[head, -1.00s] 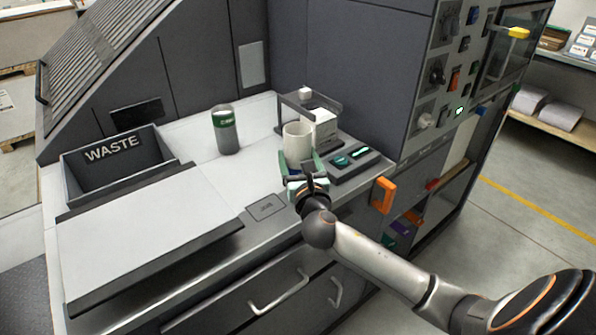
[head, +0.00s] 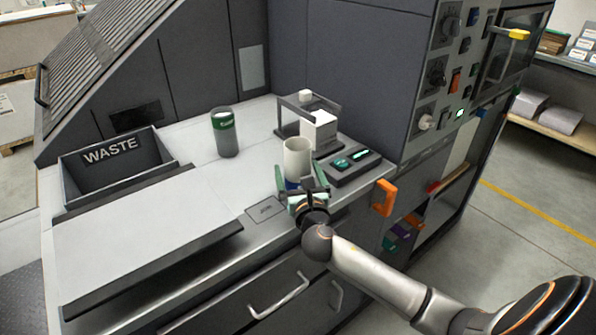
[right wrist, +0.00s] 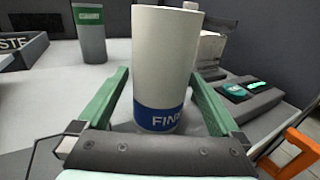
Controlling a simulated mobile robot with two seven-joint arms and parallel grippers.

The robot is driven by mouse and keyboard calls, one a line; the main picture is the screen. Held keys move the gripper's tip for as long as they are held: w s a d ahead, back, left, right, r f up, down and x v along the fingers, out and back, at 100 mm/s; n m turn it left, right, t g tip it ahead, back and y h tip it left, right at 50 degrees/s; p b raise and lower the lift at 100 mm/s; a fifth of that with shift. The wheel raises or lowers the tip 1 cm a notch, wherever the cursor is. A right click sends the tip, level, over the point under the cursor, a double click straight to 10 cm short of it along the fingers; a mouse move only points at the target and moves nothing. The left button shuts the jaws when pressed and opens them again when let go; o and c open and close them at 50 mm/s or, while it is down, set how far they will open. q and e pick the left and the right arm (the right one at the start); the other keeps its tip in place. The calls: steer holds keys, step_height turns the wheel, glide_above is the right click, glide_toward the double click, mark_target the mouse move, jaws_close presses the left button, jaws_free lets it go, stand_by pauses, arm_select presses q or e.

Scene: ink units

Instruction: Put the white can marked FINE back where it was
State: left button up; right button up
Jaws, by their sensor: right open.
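The white can marked FINE (head: 297,158), with a blue band at its foot, appears to stand upright on the light bench top. In the right wrist view the can (right wrist: 166,60) rises between the two green fingers, with FINE readable on the band. My right gripper (head: 303,180) is open, one finger on each side of the can. In the right wrist view a gap shows between the can and each finger of my gripper (right wrist: 162,95). The can's far side is hidden. My left gripper is not in view.
A grey can with a green band (head: 226,134) stands behind to the left. A dark frame with a white block (head: 319,131) and a low device with green keys (head: 353,162) stand close behind and right. A flat plate (head: 267,208) lies at the front. The WASTE bin (head: 113,160) is left.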

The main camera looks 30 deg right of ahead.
steer(key=shift+r, duration=0.2)
steer(key=v, duration=1.2)
steer(key=shift+c, duration=0.2)
stand_by(0.7)
